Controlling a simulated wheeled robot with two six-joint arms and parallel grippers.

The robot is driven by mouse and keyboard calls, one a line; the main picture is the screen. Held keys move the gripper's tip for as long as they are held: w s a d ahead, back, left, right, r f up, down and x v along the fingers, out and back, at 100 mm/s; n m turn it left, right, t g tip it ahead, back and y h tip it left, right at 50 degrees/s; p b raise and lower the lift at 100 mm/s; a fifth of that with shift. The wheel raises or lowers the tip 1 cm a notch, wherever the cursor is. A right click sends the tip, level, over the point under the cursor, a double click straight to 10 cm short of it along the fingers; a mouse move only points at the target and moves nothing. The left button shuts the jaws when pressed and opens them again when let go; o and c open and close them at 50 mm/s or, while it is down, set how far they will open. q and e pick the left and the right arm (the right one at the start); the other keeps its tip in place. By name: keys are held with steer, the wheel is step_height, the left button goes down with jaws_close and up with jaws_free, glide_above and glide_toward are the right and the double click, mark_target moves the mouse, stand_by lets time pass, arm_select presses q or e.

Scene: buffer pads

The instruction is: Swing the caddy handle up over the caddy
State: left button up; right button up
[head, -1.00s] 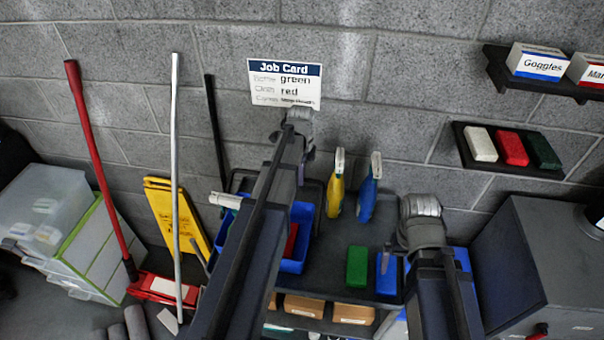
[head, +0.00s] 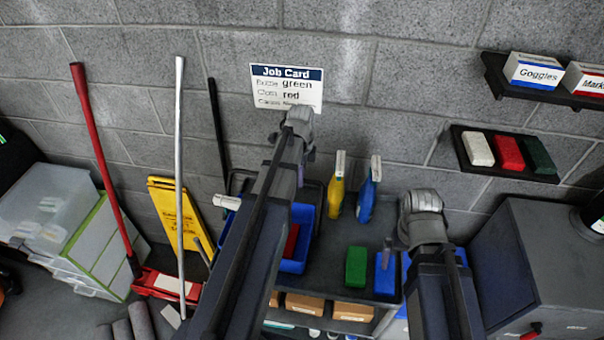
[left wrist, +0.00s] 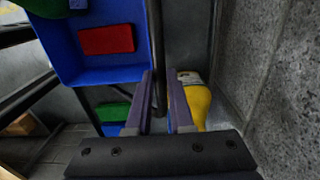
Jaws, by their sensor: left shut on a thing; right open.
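The blue caddy (head: 303,228) sits at the left of the dark cart top, partly hidden behind my left arm, with a red block (head: 291,240) inside. In the left wrist view the caddy (left wrist: 62,52) is at the upper left with the red block (left wrist: 106,39) in it. A dark bar (left wrist: 158,35), apparently the caddy handle, runs beside the caddy wall to my left gripper (left wrist: 160,85), which is shut on it. The head view hides that grip behind the arm. My right gripper (head: 393,255) is open and empty, near the blue block (head: 384,278).
A yellow bottle (head: 336,197) and a blue bottle (head: 366,202) stand behind on the cart. A green block (head: 356,267) lies beside the blue one. The wall is close behind; the yellow bottle (left wrist: 195,105) is near my left fingers. A grey cabinet (head: 520,260) stands right.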

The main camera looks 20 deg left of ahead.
arm_select(q)
steer(key=shift+s+d+r, duration=0.1)
steer(key=shift+s+r, duration=0.2)
steer(key=shift+r, duration=0.05)
steer(key=shift+s+d+r+p, duration=0.25)
steer(key=shift+s+r+p, duration=0.65)
steer(key=shift+s+p, duration=0.2)
steer(key=shift+s, duration=0.1)
steer(key=shift+s+d+r+p, duration=0.2)
steer(key=shift+s+r+p, duration=0.2)
steer(key=shift+s, duration=0.3)
steer(key=shift+s+d+r+p, duration=0.2)
steer(key=shift+s+r+p, duration=0.15)
steer(key=shift+s, duration=0.45)
